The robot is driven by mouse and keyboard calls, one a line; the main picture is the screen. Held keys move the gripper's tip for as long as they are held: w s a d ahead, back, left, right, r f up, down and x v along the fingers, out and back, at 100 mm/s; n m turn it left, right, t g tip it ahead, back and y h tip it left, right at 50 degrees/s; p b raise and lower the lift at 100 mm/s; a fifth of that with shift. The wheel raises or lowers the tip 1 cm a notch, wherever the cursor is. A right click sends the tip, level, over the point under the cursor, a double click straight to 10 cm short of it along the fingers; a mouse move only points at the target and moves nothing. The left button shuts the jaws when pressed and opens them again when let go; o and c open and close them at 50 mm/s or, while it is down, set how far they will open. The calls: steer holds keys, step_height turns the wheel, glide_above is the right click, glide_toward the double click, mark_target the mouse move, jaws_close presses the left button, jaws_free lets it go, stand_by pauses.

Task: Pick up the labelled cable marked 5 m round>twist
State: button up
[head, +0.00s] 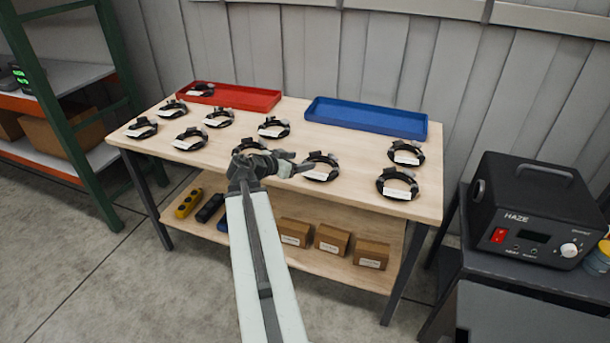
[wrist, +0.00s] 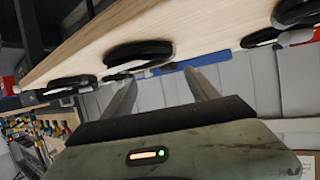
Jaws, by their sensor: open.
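Several coiled black cables with white labels lie on the wooden table (head: 350,188). The label text is too small to read, so I cannot tell which is marked 5 m round>twist. One cable (head: 320,167) lies close to the fingertips of my gripper (head: 300,165). Another cable (head: 247,147) is partly hidden behind my wrist. Two more, an upper cable (head: 406,153) and a lower cable (head: 397,184), lie at the right end. In the wrist view my gripper (wrist: 165,88) is open with nothing between its fingers, and a blurred cable (wrist: 138,53) shows near the left finger.
A red tray (head: 235,98) with one cable in it and an empty blue tray (head: 367,118) stand along the table's back edge. Small cardboard boxes (head: 332,240) sit on the lower shelf. A black HAZE machine (head: 535,215) stands at the right.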

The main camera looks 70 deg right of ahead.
mark_target(310, 160)
steer(key=shift+w+f, duration=0.35)
steer(key=shift+f, duration=0.3)
steer(key=shift+s+d, duration=0.1)
steer(key=shift+d, duration=0.05)
steer(key=b+x, duration=0.1)
steer(key=x, duration=0.1)
steer(key=b+x, duration=0.1)
steer(key=x, duration=0.1)
steer(key=b+x, duration=0.1)
steer(key=x, duration=0.2)
steer(key=shift+w+d+f, duration=0.1)
steer(key=shift+w+d, duration=0.15)
steer(key=shift+w, duration=0.1)
steer(key=shift+d, duration=0.15)
jaws_close()
